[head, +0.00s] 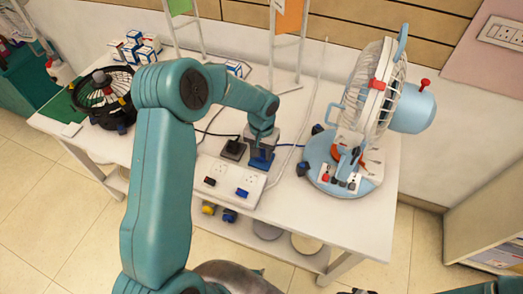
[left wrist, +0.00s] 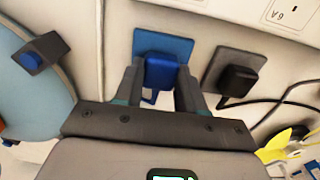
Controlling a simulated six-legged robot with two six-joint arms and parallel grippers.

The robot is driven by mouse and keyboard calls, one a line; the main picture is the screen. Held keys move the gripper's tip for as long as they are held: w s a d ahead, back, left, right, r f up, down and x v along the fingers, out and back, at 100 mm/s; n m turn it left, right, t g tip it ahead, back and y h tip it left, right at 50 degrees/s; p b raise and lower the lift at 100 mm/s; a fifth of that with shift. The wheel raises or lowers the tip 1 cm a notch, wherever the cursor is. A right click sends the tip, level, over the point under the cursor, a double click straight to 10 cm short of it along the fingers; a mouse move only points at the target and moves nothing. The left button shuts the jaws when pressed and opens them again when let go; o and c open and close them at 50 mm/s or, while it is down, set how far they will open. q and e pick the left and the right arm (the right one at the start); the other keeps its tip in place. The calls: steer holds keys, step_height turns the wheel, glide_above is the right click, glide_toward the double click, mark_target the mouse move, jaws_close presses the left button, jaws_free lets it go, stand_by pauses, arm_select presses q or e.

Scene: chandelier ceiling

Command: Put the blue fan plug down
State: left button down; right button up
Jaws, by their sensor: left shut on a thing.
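The blue fan plug (left wrist: 160,72) is between the two fingers of my left gripper (left wrist: 159,80), which is shut on it. In the left wrist view the plug is over a blue square pad (left wrist: 172,43); whether it touches the pad is unclear. In the head view my left gripper (head: 262,138) points down at the table, with the blue plug (head: 261,161) below it, partly hidden. The blue fan (head: 365,110) stands on the right side of the table.
A black plug (head: 234,149) sits on a dark pad beside the blue one. A white power strip (head: 228,178) with a red and a blue switch lies in front. A black fan (head: 105,98) and small boxes (head: 135,48) are at left. The table's (head: 340,225) front edge is near.

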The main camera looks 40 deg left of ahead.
mark_target(262, 153)
arm_select(q)
steer(key=shift+f, duration=0.3)
steer(key=c, duration=0.7)
jaws_free()
steer(key=shift+o, duration=0.2)
steer(key=shift+r, duration=0.1)
step_height(262, 153, up, 2)
steer(key=shift+p, duration=0.9)
step_height(262, 153, up, 11)
steer(key=b, duration=0.1)
steer(key=shift+r, duration=0.1)
